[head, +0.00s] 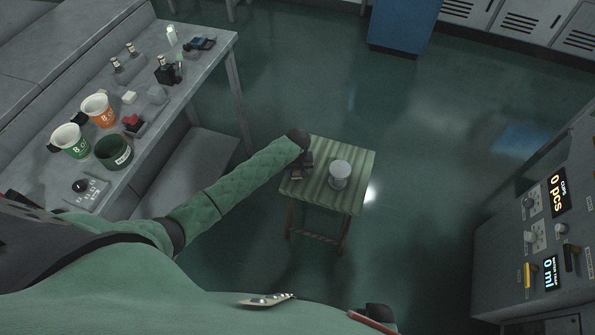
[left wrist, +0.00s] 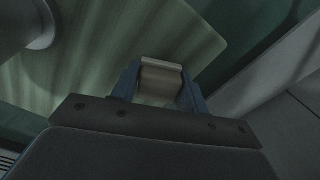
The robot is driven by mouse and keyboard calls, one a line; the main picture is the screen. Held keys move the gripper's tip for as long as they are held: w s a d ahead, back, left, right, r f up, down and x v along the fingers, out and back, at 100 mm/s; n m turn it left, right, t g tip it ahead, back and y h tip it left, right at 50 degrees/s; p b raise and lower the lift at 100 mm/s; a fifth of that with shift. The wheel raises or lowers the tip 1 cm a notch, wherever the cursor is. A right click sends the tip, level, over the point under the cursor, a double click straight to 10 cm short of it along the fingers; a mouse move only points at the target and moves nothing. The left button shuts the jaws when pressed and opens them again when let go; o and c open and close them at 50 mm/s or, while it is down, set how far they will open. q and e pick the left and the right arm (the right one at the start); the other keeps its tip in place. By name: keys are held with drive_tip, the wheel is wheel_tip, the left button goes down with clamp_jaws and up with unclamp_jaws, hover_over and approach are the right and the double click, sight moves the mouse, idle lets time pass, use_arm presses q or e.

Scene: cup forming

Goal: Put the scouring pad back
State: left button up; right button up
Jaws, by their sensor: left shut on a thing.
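The scouring pad (left wrist: 161,80) is a small tan-brown block with a pale edge, held between the blue-grey fingers of my left gripper (left wrist: 160,88) in the left wrist view. In the head view my left gripper (head: 302,161) is over the left back part of a small table with a green striped top (head: 325,198). The pad (head: 296,174) shows there as a small dark and tan patch beneath the gripper. I cannot tell whether the pad touches the tabletop.
A white round cup-like vessel (head: 340,172) stands on the small table, right of the gripper. A grey bench at left carries a green-labelled cup (head: 72,141), an orange-labelled cup (head: 99,111) and a dark green bowl (head: 113,152). A control console (head: 535,255) stands at right.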

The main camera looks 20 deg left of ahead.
use_arm(q)
drive_tip(key=shift+f, duration=0.1)
drive_tip(key=o, duration=0.9)
